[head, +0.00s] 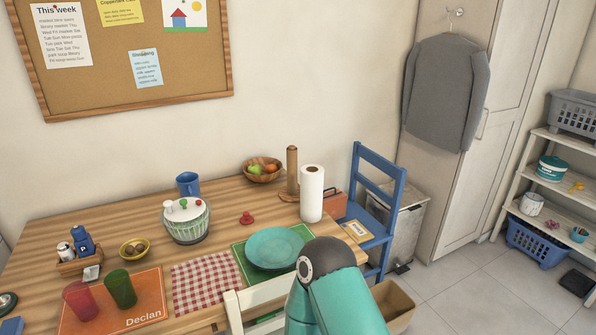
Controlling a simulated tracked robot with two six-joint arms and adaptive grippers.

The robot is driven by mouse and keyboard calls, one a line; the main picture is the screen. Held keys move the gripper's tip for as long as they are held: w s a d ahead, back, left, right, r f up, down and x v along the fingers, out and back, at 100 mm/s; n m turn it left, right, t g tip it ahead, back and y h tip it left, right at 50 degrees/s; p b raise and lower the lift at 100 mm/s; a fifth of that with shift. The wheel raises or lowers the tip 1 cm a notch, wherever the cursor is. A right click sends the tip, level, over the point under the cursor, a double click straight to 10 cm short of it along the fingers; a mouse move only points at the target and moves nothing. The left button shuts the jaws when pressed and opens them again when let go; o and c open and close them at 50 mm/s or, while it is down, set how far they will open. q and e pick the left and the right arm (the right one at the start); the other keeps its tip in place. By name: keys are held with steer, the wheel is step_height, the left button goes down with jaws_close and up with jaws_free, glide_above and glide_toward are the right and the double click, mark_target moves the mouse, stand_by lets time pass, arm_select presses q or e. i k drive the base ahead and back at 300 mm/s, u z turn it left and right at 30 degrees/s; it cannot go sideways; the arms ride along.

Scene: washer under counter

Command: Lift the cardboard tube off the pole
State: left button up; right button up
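The cardboard tube (292,168) is a slim brown cylinder standing upright near the back right of the wooden table. It stands on a round wooden base (286,196); the pole itself is not seen apart from the tube and appears covered by it. A white paper roll (312,194) stands upright just to the right and in front of the tube, hiding part of the base. Neither gripper shows in the head view. A teal and dark link of one of my arms is at the bottom centre, over the table's front edge.
A wooden fruit bowl (262,170) is left of the tube. A blue chair (381,195) is right of the table. A white chair back (262,300) is at the front edge.

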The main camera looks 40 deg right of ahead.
mark_target(292, 155)
steer(key=z, duration=0.2)
steer(key=k, duration=1.15)
steer(key=z, duration=0.95)
steer(key=i, duration=1)
steer(key=z, duration=0.1)
